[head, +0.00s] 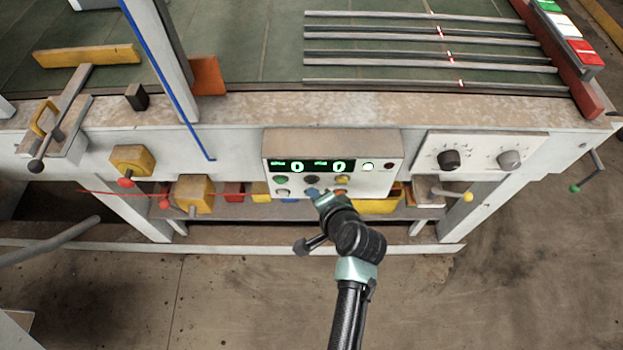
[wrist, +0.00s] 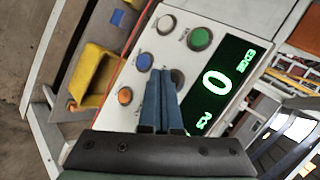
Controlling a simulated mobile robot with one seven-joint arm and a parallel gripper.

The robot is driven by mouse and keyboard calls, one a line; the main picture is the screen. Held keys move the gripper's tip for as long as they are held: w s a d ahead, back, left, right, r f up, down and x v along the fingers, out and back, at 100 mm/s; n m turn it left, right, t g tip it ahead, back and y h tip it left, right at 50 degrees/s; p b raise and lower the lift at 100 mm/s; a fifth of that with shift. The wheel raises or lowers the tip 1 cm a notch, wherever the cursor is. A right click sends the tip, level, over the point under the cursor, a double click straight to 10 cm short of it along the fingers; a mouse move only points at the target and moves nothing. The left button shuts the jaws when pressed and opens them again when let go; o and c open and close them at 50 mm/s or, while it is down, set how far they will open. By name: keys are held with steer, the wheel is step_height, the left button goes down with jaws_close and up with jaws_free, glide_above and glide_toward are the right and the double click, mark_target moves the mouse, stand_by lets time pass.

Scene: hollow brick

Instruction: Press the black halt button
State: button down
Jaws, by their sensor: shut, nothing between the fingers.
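The control panel (head: 330,142) is a white box on the front of the bench with a green-lit display. The black button (head: 311,180) is in the upper button row, between a green and a yellow one. In the wrist view the black button (wrist: 179,76) is partly hidden behind my fingertips. My gripper (head: 318,196) is shut and empty, in front of the lower part of the panel. In the wrist view the blue fingers of my gripper (wrist: 161,73) lie together, their tips beside the black button. I cannot tell whether they touch it.
A green button (wrist: 200,39), a white button (wrist: 165,25), a blue button (wrist: 144,62) and an orange button (wrist: 125,95) surround the fingertips closely. A plate with two knobs (head: 480,153) is to the right. Yellow bins (head: 376,205) sit below the panel.

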steer(key=shift+w, duration=0.15)
steer(key=shift+w, duration=0.3)
steer(key=shift+w, duration=0.35)
stand_by(0.5)
steer(key=shift+s, duration=0.1)
steer(key=shift+s+p, duration=0.35)
steer(key=shift+s, duration=0.35)
steer(key=shift+s+p, duration=1.2)
steer(key=shift+s, duration=1.3)
